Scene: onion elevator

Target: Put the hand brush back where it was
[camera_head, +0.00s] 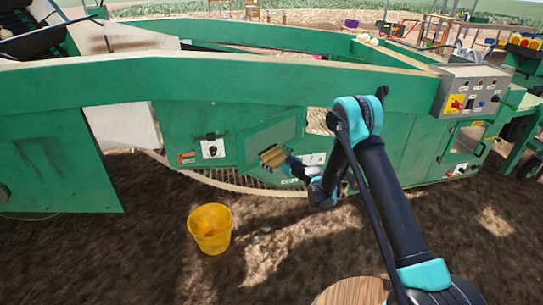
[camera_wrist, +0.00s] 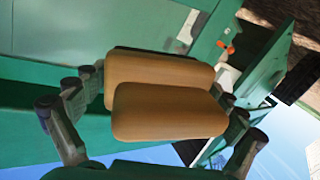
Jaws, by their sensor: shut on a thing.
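The hand brush shows as a tan wooden block (camera_head: 272,155) at the end of my arm, in front of the green machine's side. In the wrist view the brush (camera_wrist: 165,108) fills the middle, with two rounded tan parts, one overlapping the other. My gripper (camera_head: 289,166) is shut on it, with its dark fingers on either side in the wrist view. The brush is in the air, and whether it touches the machine's panel behind it cannot be told. Its bristles are not clearly visible.
The green machine (camera_head: 90,85) stretches across the view. A grey control box (camera_head: 468,91) with buttons sits on its right. A yellow bucket (camera_head: 210,228) stands on bare soil at lower left. A round wooden top (camera_head: 350,292) shows at the bottom edge. Soil around the bucket is mostly open.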

